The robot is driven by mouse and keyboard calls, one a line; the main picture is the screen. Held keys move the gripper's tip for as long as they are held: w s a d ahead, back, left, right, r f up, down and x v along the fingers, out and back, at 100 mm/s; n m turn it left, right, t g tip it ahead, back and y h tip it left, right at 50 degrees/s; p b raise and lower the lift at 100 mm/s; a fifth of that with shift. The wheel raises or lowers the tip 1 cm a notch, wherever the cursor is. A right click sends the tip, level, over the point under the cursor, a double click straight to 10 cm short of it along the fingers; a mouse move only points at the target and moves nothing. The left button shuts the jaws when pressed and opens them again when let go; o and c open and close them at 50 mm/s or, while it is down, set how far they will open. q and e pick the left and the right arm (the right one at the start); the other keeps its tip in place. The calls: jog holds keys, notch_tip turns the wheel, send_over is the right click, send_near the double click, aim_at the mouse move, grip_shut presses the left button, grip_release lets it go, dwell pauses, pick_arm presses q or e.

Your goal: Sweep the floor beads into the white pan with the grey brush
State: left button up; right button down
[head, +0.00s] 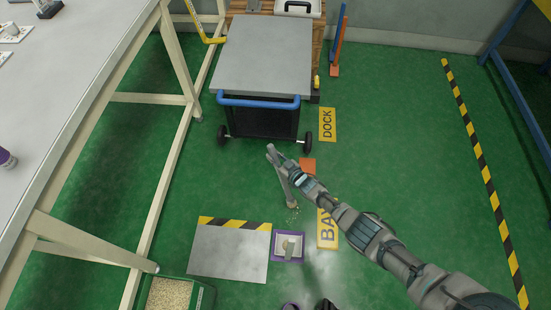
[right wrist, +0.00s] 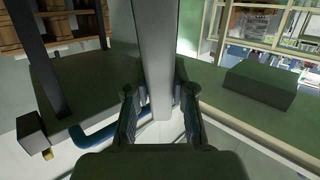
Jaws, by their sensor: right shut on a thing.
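My right gripper (head: 286,172) is shut on the grey brush (head: 289,194), which reaches down to the floor in the head view. In the right wrist view the fingers (right wrist: 160,108) close on its pale grey handle (right wrist: 158,55). A small scatter of pale beads (head: 292,216) lies on the green floor just below the brush's lower end. The white pan (head: 277,246) sits within a purple-edged square, nearer me than the beads. Something greyish shows in its middle, too small to tell. My left gripper is not in view.
A grey plate with a striped edge (head: 228,254) lies left of the pan. A green bin of beads (head: 208,298) stands at the lower left. A cart with a blue handle (head: 258,101) stands beyond. An orange block (head: 308,165) is by my wrist.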

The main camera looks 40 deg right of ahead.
jog(key=shift+w, duration=0.2)
jog(key=shift+d, duration=0.1)
jog(key=shift+s+d+r, duration=0.1)
jog(key=shift+s+d, duration=0.25)
jog(key=shift+s, duration=0.1)
jog(key=shift+s+d+p, duration=0.1)
jog(key=shift+s+p, duration=0.05)
jog(key=shift+p, duration=0.15)
